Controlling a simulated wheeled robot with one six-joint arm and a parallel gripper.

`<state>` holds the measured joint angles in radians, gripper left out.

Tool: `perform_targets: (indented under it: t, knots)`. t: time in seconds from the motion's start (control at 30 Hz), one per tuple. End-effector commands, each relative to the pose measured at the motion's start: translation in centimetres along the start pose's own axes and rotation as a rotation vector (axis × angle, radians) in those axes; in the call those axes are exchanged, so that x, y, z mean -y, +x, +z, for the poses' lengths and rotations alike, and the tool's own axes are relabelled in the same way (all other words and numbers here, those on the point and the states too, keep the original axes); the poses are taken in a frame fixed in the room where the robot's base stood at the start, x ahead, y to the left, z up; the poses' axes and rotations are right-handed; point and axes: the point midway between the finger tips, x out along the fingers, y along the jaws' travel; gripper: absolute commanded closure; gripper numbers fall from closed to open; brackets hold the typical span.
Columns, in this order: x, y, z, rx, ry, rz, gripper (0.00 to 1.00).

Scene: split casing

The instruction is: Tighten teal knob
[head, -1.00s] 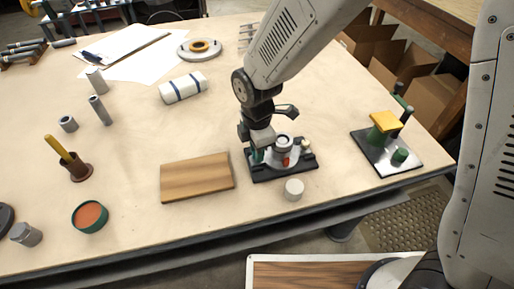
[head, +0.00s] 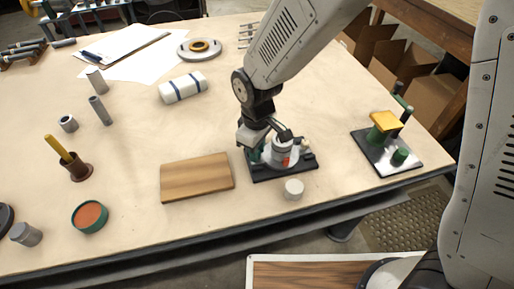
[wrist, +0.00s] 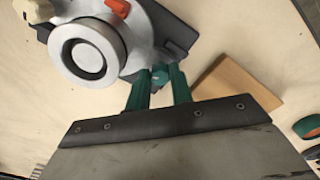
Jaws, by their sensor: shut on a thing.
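The casing is a grey metal body with a round silver collar (wrist: 88,52), on a black base (head: 285,173) near the table's front edge in the head view. The teal knob (wrist: 160,77) sits at the casing's side in the wrist view. My gripper (wrist: 163,80) is shut on it, one green finger on each side. In the head view, my wrist partly covers the casing, and the knob is hard to make out. An orange-red lever (wrist: 117,7) and a cream knob (wrist: 36,10) also show on the casing.
A wooden board (head: 197,177) lies left of the casing, and a small white cylinder (head: 294,190) stands just in front. A metal plate with green posts and a yellow block (head: 383,121) is at the right. A striped roll (head: 183,87) lies behind left.

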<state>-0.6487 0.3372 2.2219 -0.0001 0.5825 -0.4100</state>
Motion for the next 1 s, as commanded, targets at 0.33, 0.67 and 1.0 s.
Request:
perform_targets:
  t: [0.33,0.67,1.0]
  knots:
    - [0.01,-0.05,-0.04,-0.001,0.326,0.0,1.0]
    - [0.04,-0.04,-0.05,-0.001,0.64,0.0,1.0]
    - [0.05,-0.03,-0.06,-0.001,0.963,0.0,1.0]
